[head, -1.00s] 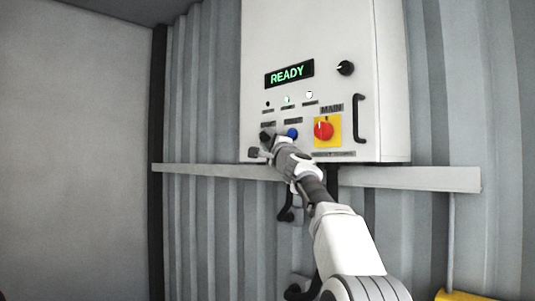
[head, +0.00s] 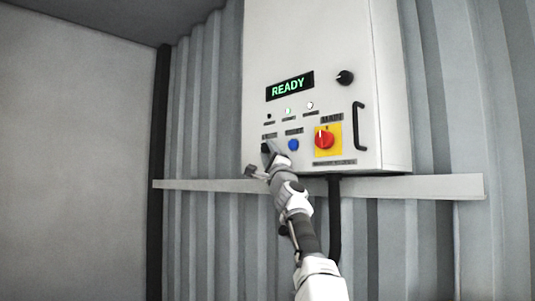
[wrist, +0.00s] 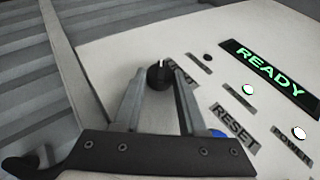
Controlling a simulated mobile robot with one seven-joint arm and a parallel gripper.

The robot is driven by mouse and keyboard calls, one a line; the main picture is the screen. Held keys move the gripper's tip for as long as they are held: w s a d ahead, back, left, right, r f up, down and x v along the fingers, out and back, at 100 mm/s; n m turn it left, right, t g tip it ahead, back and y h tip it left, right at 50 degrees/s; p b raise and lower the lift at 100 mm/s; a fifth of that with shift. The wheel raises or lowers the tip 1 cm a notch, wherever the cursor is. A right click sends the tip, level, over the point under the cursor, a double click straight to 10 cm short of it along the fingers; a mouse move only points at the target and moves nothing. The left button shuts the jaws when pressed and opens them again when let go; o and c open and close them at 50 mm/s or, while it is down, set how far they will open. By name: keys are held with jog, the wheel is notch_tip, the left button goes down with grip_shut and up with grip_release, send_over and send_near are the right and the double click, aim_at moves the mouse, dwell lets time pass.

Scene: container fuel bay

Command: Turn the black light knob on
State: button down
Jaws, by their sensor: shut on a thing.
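The black light knob (wrist: 159,76) sits at the lower left of the white control panel (head: 310,45), with its white mark pointing up in the wrist view. My gripper (wrist: 157,84) is shut on it, one finger on each side. In the head view my gripper (head: 267,156) reaches the panel's lower left and partly hides the knob and its label.
A blue reset button (head: 293,145) is close to the right of my gripper. A red main switch (head: 324,139) on a yellow plate, a black handle (head: 359,126) and another black knob (head: 345,77) are further right. The display (head: 289,86) reads READY.

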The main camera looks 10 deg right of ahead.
jog(key=shift+f, duration=0.1)
jog(key=shift+c, duration=2.3)
grip_release()
jog(key=shift+s+f, duration=0.1)
